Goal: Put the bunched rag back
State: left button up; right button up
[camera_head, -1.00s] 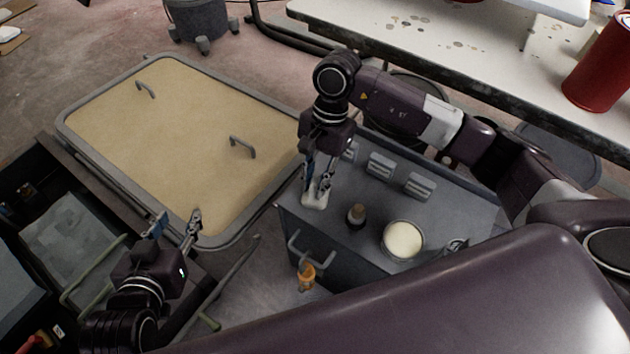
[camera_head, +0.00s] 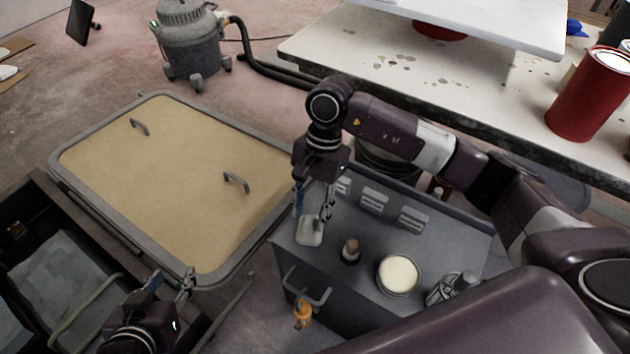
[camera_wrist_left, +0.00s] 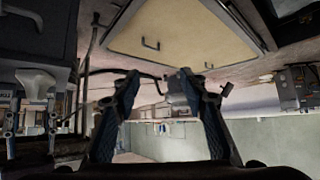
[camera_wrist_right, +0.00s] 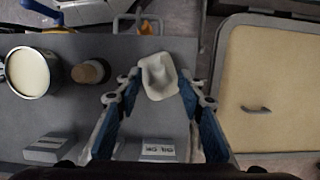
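A pale, soft-edged bundle with a hollow in its middle, apparently the bunched rag (camera_head: 310,231), lies on the grey cart top near its left edge. It also shows in the right wrist view (camera_wrist_right: 158,76) and the left wrist view (camera_wrist_left: 38,82). My right gripper (camera_head: 313,208) points down just above the rag; its fingers (camera_wrist_right: 163,88) are spread on either side, with gaps between them and the rag. My left gripper (camera_head: 170,282) is open and empty at lower left, beside the hatch panel; its open fingers also show in the left wrist view (camera_wrist_left: 160,82).
The grey cart (camera_head: 335,262) also holds a dark bottle (camera_head: 350,251), an open round tin (camera_head: 398,275), several grey blocks (camera_head: 374,200) and a metallic item (camera_head: 452,287). An orange-handled thing (camera_head: 303,314) is at its side. A framed tan hatch panel (camera_head: 180,185) lies left.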

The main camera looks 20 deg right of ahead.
aim_at(317, 218)
pick_arm(q)
jog(key=s+a+f+g+y+p, duration=0.1)
jog(key=s+a+f+g, duration=0.2)
jog(key=s, duration=0.6)
notch_tip(317, 218, down, 2)
jog(key=shift+g, duration=0.8)
pick_arm(e)
jog(key=v, duration=0.9)
jog(key=shift+r, duration=0.3)
pick_arm(q)
jog(key=shift+d, duration=0.1)
